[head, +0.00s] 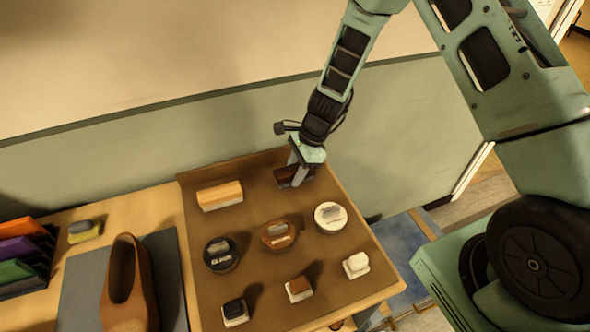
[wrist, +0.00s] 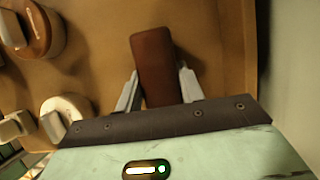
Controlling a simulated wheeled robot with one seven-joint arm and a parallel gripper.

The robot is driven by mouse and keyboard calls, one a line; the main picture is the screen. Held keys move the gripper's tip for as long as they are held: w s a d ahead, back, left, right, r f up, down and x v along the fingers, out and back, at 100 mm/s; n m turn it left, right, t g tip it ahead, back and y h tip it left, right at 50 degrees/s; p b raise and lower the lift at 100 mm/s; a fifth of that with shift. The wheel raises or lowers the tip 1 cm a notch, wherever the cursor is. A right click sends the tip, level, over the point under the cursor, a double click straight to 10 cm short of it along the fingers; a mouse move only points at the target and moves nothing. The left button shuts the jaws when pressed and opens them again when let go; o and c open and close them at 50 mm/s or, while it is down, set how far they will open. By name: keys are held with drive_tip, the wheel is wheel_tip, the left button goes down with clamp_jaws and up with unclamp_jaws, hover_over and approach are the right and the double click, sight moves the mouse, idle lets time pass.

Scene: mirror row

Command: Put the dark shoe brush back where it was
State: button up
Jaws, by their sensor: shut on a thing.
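The dark shoe brush (head: 287,177) is a reddish-brown block at the back right of the brown mat (head: 250,192). My gripper (head: 299,176) is shut on it, with one finger on each side. In the wrist view the brush (wrist: 154,62) lies lengthwise between the two fingers of my gripper (wrist: 160,88), over the mat. I cannot tell whether its underside touches the mat.
A light wooden brush (head: 220,196) sits at the back left of the mat. Black (head: 221,255), brown (head: 279,235) and white (head: 330,217) tins form the middle row. Small black, brown and white pieces stand in front. A brown shoe (head: 128,285) is left.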

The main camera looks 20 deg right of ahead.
drive_tip(key=shift+f, duration=0.15)
drive_tip(key=o, duration=0.9)
drive_tip(key=shift+o, duration=0.2)
